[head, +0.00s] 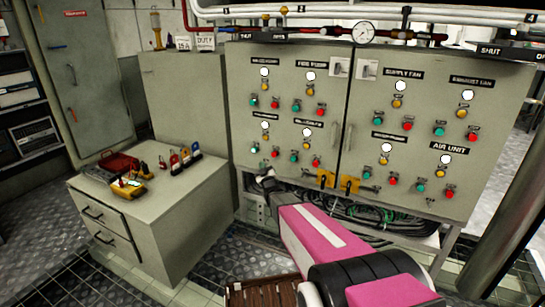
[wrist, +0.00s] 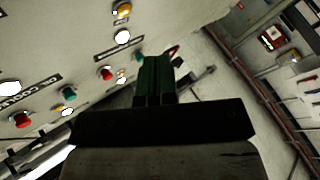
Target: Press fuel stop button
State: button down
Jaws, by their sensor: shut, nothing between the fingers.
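A grey control cabinet (head: 290,155) carries several red and green buttons, yellow knobs and white lamps. Labels such as SUPPLY FAN, EXHAUST FAN and AIR UNIT are legible; others are too blurred to read. I cannot make out a label reading fuel stop, so I cannot tell which button is the fuel stop button. My gripper (wrist: 153,60) is shut and empty, its dark green fingers side by side in the wrist view. Red buttons (wrist: 106,73) and green buttons (wrist: 138,58) show on the panel beside and beyond the fingers. In the head view my gripper is small and dark near the cabinet's lower left.
A low grey drawer cabinet (head: 150,230) stands left, with a yellow device (head: 128,187) and several padlocks on top. Cables (head: 360,215) hang below the control cabinet. A pressure gauge (head: 364,32) and pipes run above it. A dark post (head: 510,200) stands at right.

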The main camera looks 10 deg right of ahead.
jog(key=w+d, duration=0.5)
jog(key=w, duration=0.2)
dwell(0.6)
jog(key=shift+w+d, duration=0.15)
dwell(1.9)
jog(key=shift+w+d, duration=0.2)
jog(key=shift+w, duration=0.05)
jog(key=shift+w+d, duration=0.3)
jog(key=shift+w, duration=0.1)
dwell(1.0)
jog(key=shift+s, duration=0.1)
jog(key=shift+s+a, duration=0.55)
jog(key=shift+s, duration=0.1)
dwell(0.3)
jog(key=shift+s+a, duration=0.75)
jog(key=shift+s, duration=0.3)
jog(key=shift+s+a, duration=0.7)
jog(key=shift+s, duration=0.3)
